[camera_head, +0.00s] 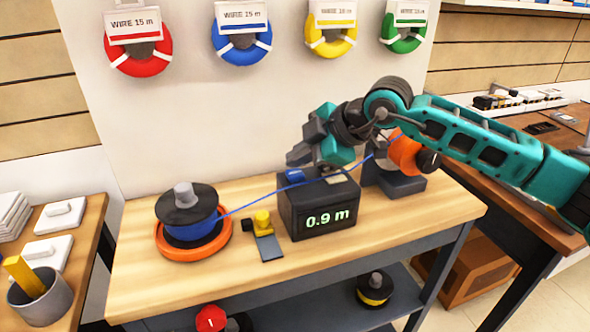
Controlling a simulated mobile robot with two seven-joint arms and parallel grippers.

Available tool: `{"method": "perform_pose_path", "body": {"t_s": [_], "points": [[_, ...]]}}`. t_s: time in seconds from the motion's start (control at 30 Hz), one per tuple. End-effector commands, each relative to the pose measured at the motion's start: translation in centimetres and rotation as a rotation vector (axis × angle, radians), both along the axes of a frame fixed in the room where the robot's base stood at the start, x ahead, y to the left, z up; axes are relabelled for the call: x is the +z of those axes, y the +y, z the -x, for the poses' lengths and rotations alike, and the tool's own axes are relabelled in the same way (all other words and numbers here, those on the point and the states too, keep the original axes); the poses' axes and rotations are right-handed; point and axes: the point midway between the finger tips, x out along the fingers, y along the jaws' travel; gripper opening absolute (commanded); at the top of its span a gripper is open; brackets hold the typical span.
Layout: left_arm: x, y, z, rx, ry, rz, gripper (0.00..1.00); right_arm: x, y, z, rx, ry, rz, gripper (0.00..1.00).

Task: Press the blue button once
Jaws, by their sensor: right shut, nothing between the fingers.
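The blue button (294,175) sits on the top left of a dark measuring box (290,217) whose green display reads 0.9 m. My right gripper (297,157) comes in from the right. It is shut and empty, with its fingertips just above and close to the blue button. I cannot tell whether they touch it. My left gripper is not in view.
A blue wire (250,204) runs from a spool on an orange base (195,248) across the box toward an orange-and-dark winder (401,180). A small yellow-topped tool (262,222) stands left of the box. The front of the wooden bench (340,255) is clear. Wire coils hang behind.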

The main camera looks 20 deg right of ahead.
Motion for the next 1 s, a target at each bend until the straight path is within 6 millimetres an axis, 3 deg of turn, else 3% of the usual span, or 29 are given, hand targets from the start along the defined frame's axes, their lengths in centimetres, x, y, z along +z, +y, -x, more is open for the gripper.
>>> {"method": "perform_pose_path", "body": {"t_s": [0.03,0.4,1.0], "points": [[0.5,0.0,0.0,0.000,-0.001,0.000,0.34,-1.0,-0.2,0.4,-0.003,0.036,0.013,0.00],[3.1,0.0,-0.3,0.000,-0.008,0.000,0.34,3.1,-0.1,0.3,-0.001,0.025,0.010,0.00],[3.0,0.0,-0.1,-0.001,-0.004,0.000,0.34,3.5,0.0,0.3,0.001,0.018,0.009,0.00]]}}
